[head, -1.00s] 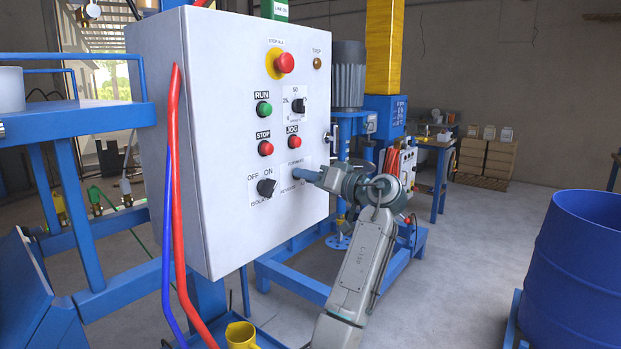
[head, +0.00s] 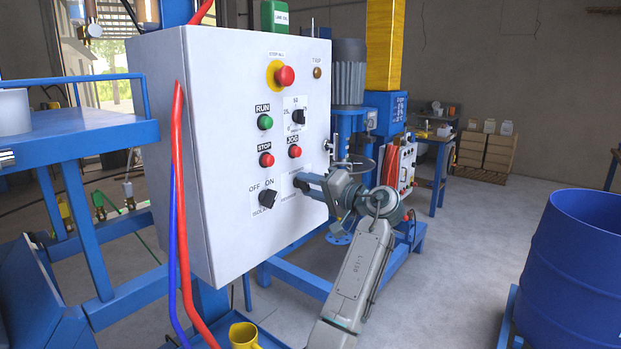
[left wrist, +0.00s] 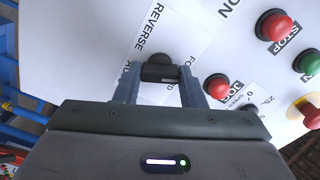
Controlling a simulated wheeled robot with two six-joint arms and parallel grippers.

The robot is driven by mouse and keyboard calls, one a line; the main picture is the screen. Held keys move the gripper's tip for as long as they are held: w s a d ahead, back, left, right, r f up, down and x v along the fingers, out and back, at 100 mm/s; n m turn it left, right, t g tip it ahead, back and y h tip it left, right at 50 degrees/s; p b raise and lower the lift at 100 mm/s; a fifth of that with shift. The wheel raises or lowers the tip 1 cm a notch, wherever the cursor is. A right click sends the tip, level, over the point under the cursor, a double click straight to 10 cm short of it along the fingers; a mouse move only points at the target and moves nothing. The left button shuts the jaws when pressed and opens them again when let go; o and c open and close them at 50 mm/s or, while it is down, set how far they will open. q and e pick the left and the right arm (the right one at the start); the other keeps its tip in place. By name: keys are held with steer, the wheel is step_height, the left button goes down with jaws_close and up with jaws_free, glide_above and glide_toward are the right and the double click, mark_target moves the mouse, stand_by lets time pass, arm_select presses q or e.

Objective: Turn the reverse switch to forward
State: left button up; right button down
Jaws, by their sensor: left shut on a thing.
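The reverse switch is a black knob (left wrist: 159,69) on the white control panel (head: 225,120), on a plate marked REVERSE and, partly hidden, FOR. My left gripper (left wrist: 158,76) is at the switch, with one finger on each side of the knob, shut on it. In the head view my left gripper (head: 304,181) meets the lower right of the panel face and hides most of the switch. Which mark the knob points to I cannot tell. My right gripper is not in view.
The JOG button (head: 294,152), STOP button (head: 266,160) and black isolator switch (head: 267,198) are close by on the panel. Red and blue hoses hang at its left edge. A blue drum (head: 575,265) stands at the right. The floor between is clear.

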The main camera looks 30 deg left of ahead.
arm_select(q)
steer(key=m+p, duration=0.4)
steer(key=shift+m, duration=0.4)
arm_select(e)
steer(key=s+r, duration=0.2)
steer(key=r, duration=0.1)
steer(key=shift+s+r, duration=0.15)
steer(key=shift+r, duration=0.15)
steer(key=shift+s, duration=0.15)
arm_select(q)
steer(key=o, duration=1)
